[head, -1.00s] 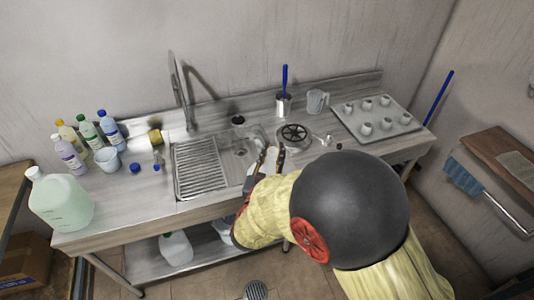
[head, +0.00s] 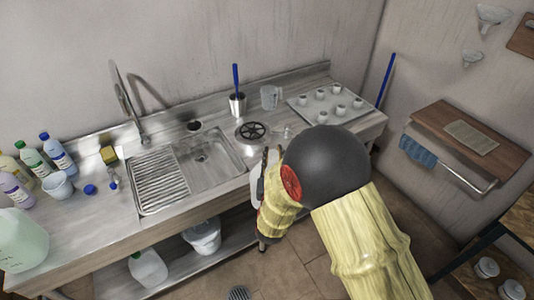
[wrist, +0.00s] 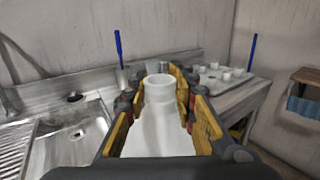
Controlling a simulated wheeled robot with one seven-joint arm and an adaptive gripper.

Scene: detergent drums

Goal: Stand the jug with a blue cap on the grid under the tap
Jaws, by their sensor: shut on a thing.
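My gripper (wrist: 160,96) is shut on a white jug (wrist: 158,125), with its yellow-padded fingers on both sides of the neck. The jug's pale round top shows no blue cap in the wrist view. In the head view my gripper (head: 268,160) is by the counter's front edge, right of the sink, and my arm hides much of it; a white part of the jug (head: 257,188) shows beside it. The ribbed grid (head: 160,182) is bare, left of the basin, below the tall tap (head: 125,97). It shows at the left edge of the wrist view.
Several bottles (head: 57,152), a cup (head: 57,186) and a large pale-green jug (head: 22,240) stand at the left. Another jug (head: 148,268) and a bucket (head: 203,236) are on the lower shelf. The basin (head: 210,155) is empty.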

